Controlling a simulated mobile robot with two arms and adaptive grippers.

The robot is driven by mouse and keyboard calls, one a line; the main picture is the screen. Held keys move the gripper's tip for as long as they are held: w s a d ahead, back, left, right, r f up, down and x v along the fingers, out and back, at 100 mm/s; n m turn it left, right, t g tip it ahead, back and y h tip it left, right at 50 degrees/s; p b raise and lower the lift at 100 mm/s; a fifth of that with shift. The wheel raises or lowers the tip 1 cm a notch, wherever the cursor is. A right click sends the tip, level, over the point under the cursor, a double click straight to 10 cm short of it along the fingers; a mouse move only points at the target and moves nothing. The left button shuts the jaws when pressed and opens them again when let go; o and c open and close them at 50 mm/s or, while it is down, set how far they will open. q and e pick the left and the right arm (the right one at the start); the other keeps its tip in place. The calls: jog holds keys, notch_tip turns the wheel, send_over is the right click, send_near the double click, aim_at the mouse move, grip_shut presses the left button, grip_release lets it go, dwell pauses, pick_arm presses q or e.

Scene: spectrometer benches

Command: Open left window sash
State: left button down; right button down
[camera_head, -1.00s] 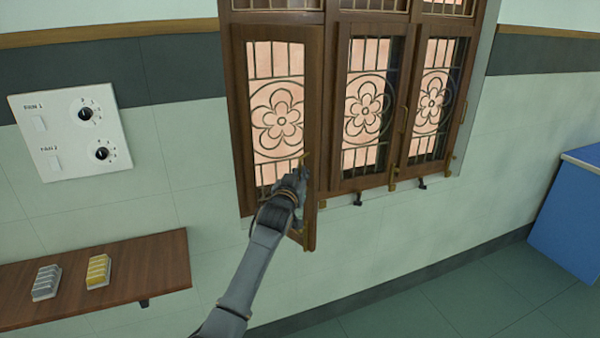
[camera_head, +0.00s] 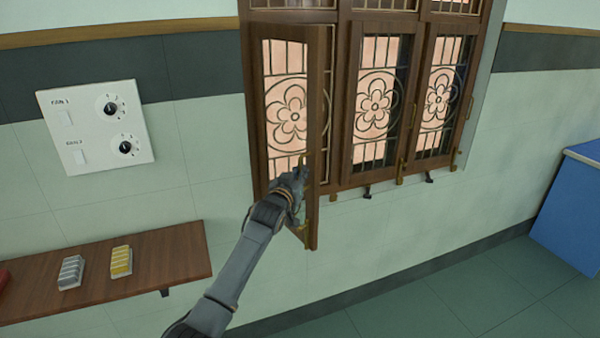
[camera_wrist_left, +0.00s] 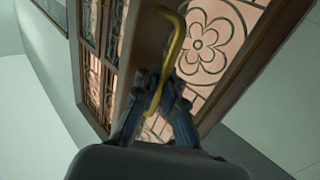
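The left window sash (camera_head: 317,110) is a brown wooden frame with a flower grille. It stands partly open, swung out from the window frame. Its brass handle (camera_head: 301,159) is on the free edge. My left gripper (camera_head: 299,175) is at this handle, low on the sash. In the left wrist view, the sash (camera_wrist_left: 145,45) fills the middle, and the fingers of my left gripper (camera_wrist_left: 164,92) close around the lower end of the curved brass handle (camera_wrist_left: 176,38). The fingertips partly hide that end. My right gripper is not in view.
The middle sash (camera_head: 346,130) and right sash (camera_head: 414,110) look shut. A switch panel (camera_head: 88,150) is on the wall at left. Below it a wooden shelf (camera_head: 150,265) holds small blocks. A blue cabinet (camera_head: 570,215) stands at far right. The floor below is clear.

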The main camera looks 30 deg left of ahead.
pick_arm(q)
jog(key=c, duration=1.8)
grip_release()
jog(key=shift+d+f, duration=0.15)
jog(key=shift+f, duration=0.1)
jog(key=shift+o, duration=0.2)
jog(key=shift+r, duration=0.15)
jog(key=shift+s, duration=0.1)
jog(key=s+d, duration=0.1)
jog(key=s, duration=1)
jog(key=shift+s+d, duration=0.35)
jog(key=shift+d, duration=0.05)
